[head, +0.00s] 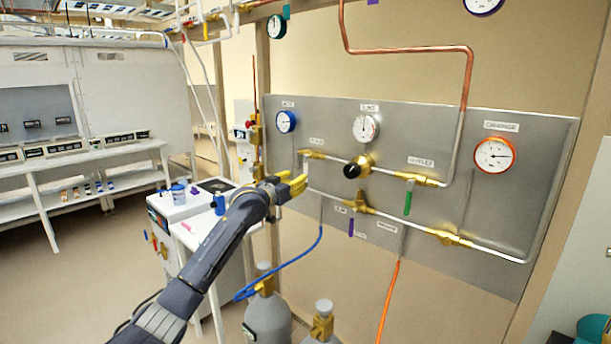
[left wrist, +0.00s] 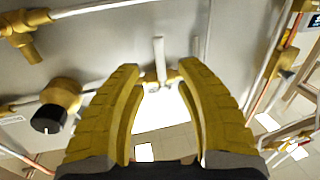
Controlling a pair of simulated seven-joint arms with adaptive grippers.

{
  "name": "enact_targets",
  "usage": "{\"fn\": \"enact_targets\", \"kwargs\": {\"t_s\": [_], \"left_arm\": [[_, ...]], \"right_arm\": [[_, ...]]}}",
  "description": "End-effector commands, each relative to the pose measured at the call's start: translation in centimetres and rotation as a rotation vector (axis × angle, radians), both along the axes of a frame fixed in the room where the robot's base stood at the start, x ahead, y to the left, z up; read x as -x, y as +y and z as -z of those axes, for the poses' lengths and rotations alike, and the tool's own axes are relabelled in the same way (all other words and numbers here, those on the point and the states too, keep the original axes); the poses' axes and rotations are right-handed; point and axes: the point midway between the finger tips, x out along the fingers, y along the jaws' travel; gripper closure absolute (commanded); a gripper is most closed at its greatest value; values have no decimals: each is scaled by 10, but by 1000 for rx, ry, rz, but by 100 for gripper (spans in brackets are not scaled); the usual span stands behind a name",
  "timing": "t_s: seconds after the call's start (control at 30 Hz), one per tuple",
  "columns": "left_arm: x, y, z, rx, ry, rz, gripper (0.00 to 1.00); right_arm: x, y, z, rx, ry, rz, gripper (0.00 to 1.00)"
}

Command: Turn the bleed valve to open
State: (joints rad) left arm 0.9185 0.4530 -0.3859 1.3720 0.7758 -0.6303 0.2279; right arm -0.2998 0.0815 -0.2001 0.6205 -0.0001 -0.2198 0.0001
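A brass valve (head: 313,154) with a pale lever handle (head: 305,164) hanging down from it sits on the left part of the grey panel. The small label above it is too blurred to read surely, so I cannot confirm it is the bleed valve. My left gripper (head: 297,184) is just below and left of this handle. In the left wrist view my left gripper (left wrist: 157,75) is open, its yellow fingers on either side of the brass valve (left wrist: 154,80) and pale handle (left wrist: 159,55). I see no contact with the handle. My right gripper is not in view.
The panel (head: 470,205) also carries a black knob (head: 352,170), a green handle (head: 407,203), a purple handle (head: 351,227) and several gauges. A blue hose (head: 290,265) and an orange hose (head: 388,300) hang below. Grey cylinders (head: 268,315) stand underneath.

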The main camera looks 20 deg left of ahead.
Motion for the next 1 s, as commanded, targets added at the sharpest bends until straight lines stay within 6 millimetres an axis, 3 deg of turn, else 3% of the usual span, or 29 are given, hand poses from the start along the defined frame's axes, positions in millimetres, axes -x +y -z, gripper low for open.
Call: {"fn": "enact_targets", "kwargs": {"t_s": [0.2, 0.5, 1.0], "left_arm": [[-30, -8, -1, 0, 1, 0, 65], [-56, -15, 0, 1, 0, 1, 65], [-67, -17, 0, -2, 0, 0, 65]], "right_arm": [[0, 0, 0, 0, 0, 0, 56], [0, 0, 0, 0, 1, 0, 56], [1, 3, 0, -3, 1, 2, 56]]}}
